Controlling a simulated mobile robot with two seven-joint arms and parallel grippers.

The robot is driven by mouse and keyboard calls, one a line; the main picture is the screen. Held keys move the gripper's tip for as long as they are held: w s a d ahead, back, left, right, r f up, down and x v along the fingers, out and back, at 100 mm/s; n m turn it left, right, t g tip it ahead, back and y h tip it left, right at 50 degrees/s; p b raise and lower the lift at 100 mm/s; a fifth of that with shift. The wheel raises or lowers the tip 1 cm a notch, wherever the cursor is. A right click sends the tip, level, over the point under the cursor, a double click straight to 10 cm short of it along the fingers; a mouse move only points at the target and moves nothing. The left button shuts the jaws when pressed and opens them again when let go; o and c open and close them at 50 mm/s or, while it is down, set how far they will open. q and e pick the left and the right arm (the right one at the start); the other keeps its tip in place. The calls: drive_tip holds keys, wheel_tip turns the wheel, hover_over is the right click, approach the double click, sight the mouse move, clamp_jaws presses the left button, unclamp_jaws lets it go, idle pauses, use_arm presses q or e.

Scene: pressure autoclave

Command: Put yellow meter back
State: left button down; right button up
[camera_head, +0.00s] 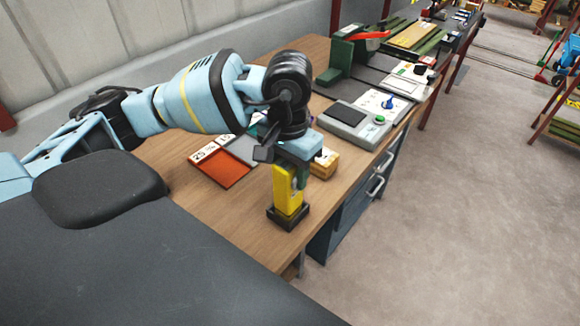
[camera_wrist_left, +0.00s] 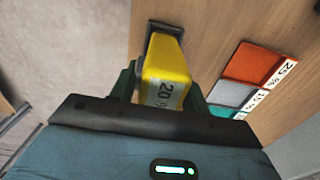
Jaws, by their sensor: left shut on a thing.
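The yellow meter (camera_head: 287,190) is upright near the front edge of the wooden table, with a black base (camera_head: 288,216) at its lower end. I cannot tell whether this base is part of the meter or a separate holder. My left gripper (camera_head: 292,168) points down and is shut around the meter's upper part. In the left wrist view the yellow meter (camera_wrist_left: 165,72) sits between the green fingers and carries a "20" label. The black base (camera_wrist_left: 165,29) shows beyond it. Contact between base and table is unclear. My right gripper is out of view.
On the wooden table (camera_head: 205,205), an orange pad (camera_head: 222,169) and a grey pad (camera_head: 243,149) with number labels lie beyond the meter. A wooden block (camera_head: 326,163) and a grey control box (camera_head: 355,122) stand to the right.

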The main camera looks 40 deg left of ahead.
use_arm(q)
drive_tip(key=shift+f, duration=0.15)
drive_tip(key=c, duration=0.6)
unclamp_jaws()
drive_tip(key=shift+r+b, duration=0.3)
drive_tip(key=shift+r, duration=3.6)
